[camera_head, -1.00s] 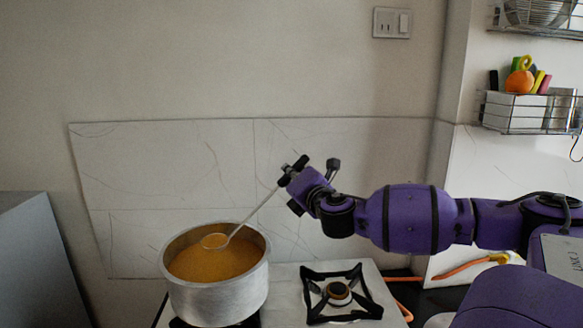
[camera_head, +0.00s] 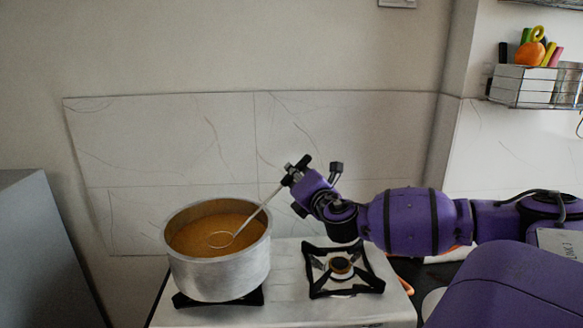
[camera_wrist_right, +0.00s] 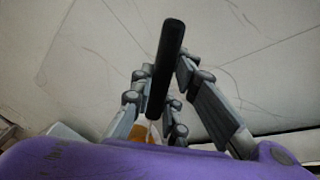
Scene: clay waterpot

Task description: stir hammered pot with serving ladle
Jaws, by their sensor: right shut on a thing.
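The hammered pot (camera_head: 222,275) is a wide silver pot on the left burner, filled with orange-brown liquid (camera_head: 200,238). The serving ladle (camera_head: 252,218) slants down from upper right into the pot, its round bowl at the liquid's surface. I cannot tell how deep the bowl sits. My right gripper (camera_head: 296,172) is shut on the ladle's dark handle end, up and to the right of the pot. In the right wrist view the black handle (camera_wrist_right: 166,70) stands between the fingers. My left gripper is not in view.
The right burner (camera_head: 341,267) of the stove is empty, below my right arm. Marble panels (camera_head: 170,140) line the wall behind. A wire basket (camera_head: 535,88) with an orange hangs at upper right. A grey cabinet (camera_head: 38,250) stands at the left.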

